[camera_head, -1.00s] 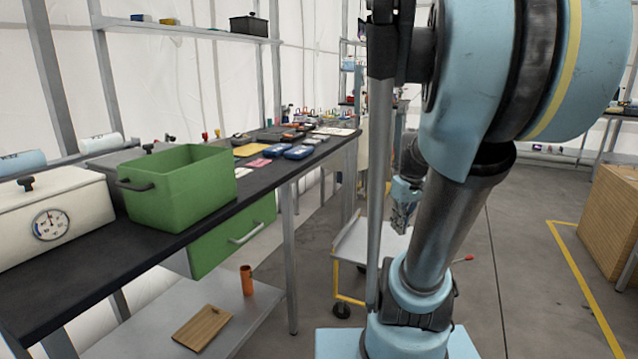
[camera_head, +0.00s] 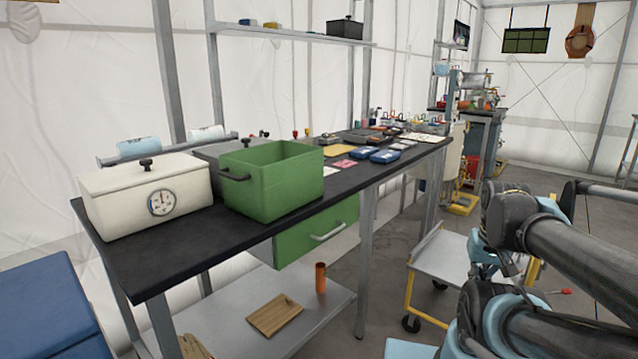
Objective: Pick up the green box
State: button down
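The green box (camera_head: 282,185) stands upright on the black-topped workbench (camera_head: 165,262), to the right of a white box with a dial. It is open at the top and has a dark handle on its left end. Nothing touches it from my side. My arm shows at the lower right, well apart from the bench. My gripper cannot be made out in this view.
The white box (camera_head: 118,208) stands close on the green box's left. Blue cases (camera_head: 384,156) and small items lie to its right. A green drawer (camera_head: 300,243) hangs below the bench top. A cart (camera_head: 440,262) stands right of the bench. A shelf (camera_head: 290,35) hangs above.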

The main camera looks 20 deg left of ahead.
aim_at(265, 182)
jog(key=u, duration=1.55)
